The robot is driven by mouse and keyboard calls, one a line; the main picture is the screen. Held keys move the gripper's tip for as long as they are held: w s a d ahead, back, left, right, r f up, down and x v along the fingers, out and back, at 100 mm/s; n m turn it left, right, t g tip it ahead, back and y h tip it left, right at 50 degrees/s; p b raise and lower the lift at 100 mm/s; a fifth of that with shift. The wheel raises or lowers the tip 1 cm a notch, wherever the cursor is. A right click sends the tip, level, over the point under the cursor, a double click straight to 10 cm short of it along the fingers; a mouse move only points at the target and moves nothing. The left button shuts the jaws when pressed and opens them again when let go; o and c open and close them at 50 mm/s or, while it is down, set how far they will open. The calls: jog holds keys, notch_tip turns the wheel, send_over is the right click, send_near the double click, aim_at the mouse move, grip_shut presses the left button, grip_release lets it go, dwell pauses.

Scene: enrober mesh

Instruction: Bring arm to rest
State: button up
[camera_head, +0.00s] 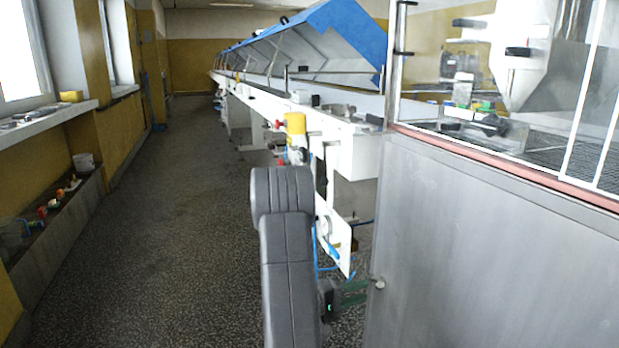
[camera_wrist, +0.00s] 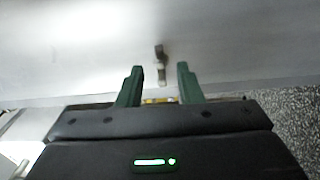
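My gripper (camera_wrist: 160,70) has two dark green fingers, spread apart with a clear gap, and nothing is held between them. In the head view my gripper (camera_head: 366,288) is low, beside the left edge of the grey metal cabinet. A small knob (camera_head: 380,284) stands out from the cabinet near that edge, close to the fingertips. In the wrist view the knob (camera_wrist: 161,68) shows in the gap between the fingers; I cannot tell whether they touch it. My dark grey arm stands in the middle of the head view and hides part of the floor and the line.
The grey cabinet (camera_head: 470,250) with a glazed enclosure above fills the right side. A long white production line (camera_head: 345,152) with blue covers runs back from it. A speckled floor aisle (camera_head: 170,220) is clear on the left, beside a window sill (camera_head: 50,115) and a ledge.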

jog(key=shift+b+x, duration=0.45)
jog(key=shift+x, duration=1.9)
jog(key=p, duration=0.3)
send_near(375, 286)
jog(key=b+x, duration=0.3)
jog(key=x, duration=0.6)
jog(key=shift+s+d+f, duration=0.1)
jog(key=shift+d+f, duration=0.05)
jog(key=shift+d, duration=0.1)
jog(key=shift+a+r+n, duration=0.2)
jog(key=shift+n, duration=0.6)
jog(key=shift+r+n+p, duration=0.15)
jog(key=shift+n, duration=0.85)
jog(key=shift+r+n+p, duration=0.1)
jog(key=shift+n+p, duration=0.05)
jog(key=shift+n, duration=0.85)
